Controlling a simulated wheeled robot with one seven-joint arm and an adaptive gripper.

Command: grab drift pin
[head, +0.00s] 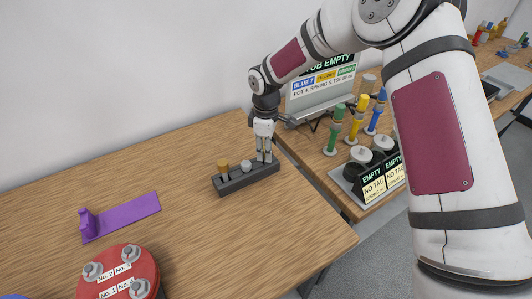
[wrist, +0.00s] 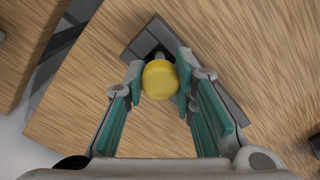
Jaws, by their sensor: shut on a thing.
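My gripper (head: 264,158) points down at the right end of a dark grey block rack (head: 232,186) on the wooden table. The wrist view shows my gripper (wrist: 160,82) with its teal-padded fingers on both sides of a yellow round-headed pin (wrist: 159,80). It is shut on this pin, taken here as the drift pin. The head hides the pin's shank, so I cannot tell how deep it sits in the rack. A brass-topped tool (head: 223,165) stands at the rack's left end, and a grey-topped tool (head: 246,165) stands near its middle.
A purple stand (head: 125,216) and a red round base with numbered valves (head: 115,275) are to the left. A gap separates the tables. The table's front middle is clear.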

